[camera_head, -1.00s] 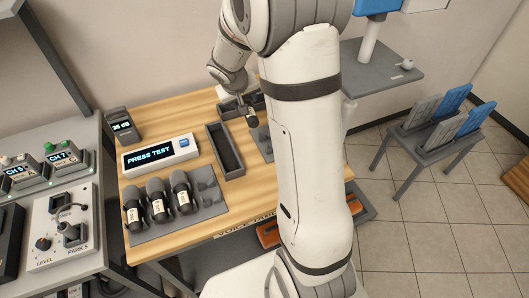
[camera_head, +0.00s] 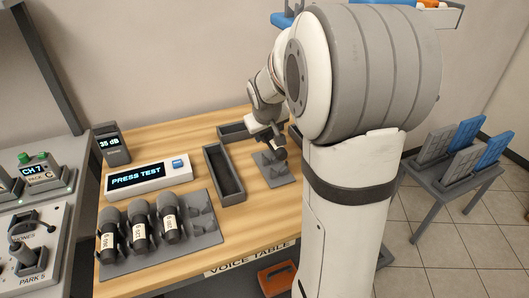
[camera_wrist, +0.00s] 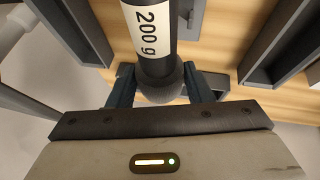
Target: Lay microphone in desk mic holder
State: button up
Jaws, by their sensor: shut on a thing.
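My gripper (camera_wrist: 160,92) is shut on a dark microphone (camera_wrist: 155,62) with a white "200 g" label; its rounded grey head sits between the fingers in the wrist view. In the head view the microphone (camera_head: 280,152) hangs below my gripper (camera_head: 272,138), over a small grey plate with raised cradles (camera_head: 284,177), which looks like the desk mic holder. My gripper and the microphone partly hide this plate. I cannot tell whether the microphone touches it.
A grey rack (camera_head: 203,240) holds three labelled microphones, with empty cradles at its right. An empty dark tray (camera_head: 211,165) stands left of the small plate, another (camera_head: 232,130) behind it. A "PRESS TEST" box (camera_head: 148,179) and a dB meter (camera_head: 112,143) stand at the left.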

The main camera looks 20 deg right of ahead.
jog(key=shift+f+b, duration=0.6)
jog(key=shift+f, duration=1.95)
jog(key=shift+f, duration=0.2)
jog(key=o, duration=1.1)
jog(key=shift+s+r, duration=0.1)
jog(key=shift+r, duration=0.4)
jog(key=p+v, duration=0.2)
jog(key=v, duration=0.9)
jog(key=s+a+f+g, duration=0.1)
jog(key=s+a, duration=0.2)
jog(key=s, duration=0.3)
jog(key=s+a+f+g+y, duration=0.1)
jog(key=s+a+f, duration=0.1)
jog(key=s, duration=0.5)
jog(key=s+a+f+g+y, duration=0.1)
jog(key=s+a, duration=0.4)
jog(key=s, duration=0.2)
jog(key=shift+s+f+m, duration=0.15)
jog(key=shift+f+m, duration=0.15)
jog(key=shift+f, duration=0.1)
